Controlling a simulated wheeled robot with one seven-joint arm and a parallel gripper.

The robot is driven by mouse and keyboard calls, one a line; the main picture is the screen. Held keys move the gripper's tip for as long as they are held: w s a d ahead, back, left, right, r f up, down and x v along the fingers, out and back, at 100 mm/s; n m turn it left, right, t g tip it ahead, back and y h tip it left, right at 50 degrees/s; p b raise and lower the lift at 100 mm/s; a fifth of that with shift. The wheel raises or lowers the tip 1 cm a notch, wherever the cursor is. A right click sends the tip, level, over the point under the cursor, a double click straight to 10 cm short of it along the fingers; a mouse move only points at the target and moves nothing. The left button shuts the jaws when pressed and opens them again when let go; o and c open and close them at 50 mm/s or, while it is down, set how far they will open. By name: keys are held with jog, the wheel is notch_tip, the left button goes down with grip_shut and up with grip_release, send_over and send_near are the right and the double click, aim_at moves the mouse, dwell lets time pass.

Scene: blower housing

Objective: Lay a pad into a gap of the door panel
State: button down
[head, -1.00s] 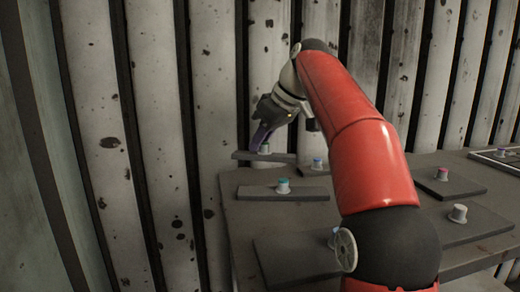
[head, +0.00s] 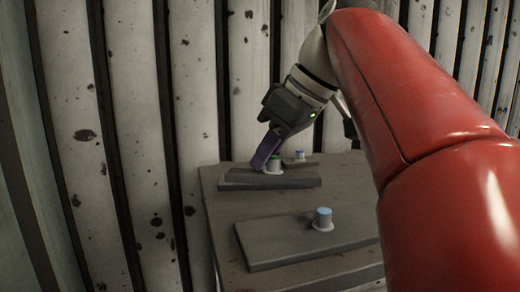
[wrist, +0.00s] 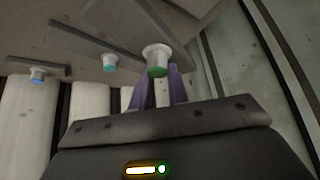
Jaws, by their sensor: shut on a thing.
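My gripper (head: 263,155) has dark purple fingers and is shut on the green-topped knob (head: 273,162) of a flat dark grey pad (head: 245,182). In the wrist view the knob (wrist: 157,58) stands at the tips of the fingers (wrist: 158,88). A pad (head: 268,252) with a light blue knob (head: 322,216) lies on the table in front. A blue knob (head: 299,154) shows on a smaller piece just behind. I cannot tell whether the held pad touches the table. I cannot pick out the door panel or its gap.
The grey table (head: 222,212) has bare surface between the pads. A ribbed, spotted wall (head: 140,120) stands close behind and left. In the wrist view a teal knob (wrist: 110,63) and a blue knob (wrist: 37,74) are to the left. My red arm hides the table's right side.

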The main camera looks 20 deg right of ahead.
jog(key=shift+s+r+p, duration=0.15)
jog(key=shift+r+p, duration=2.25)
jog(key=shift+r, duration=0.15)
jog(key=shift+f, duration=0.1)
jog(key=shift+s, duration=0.1)
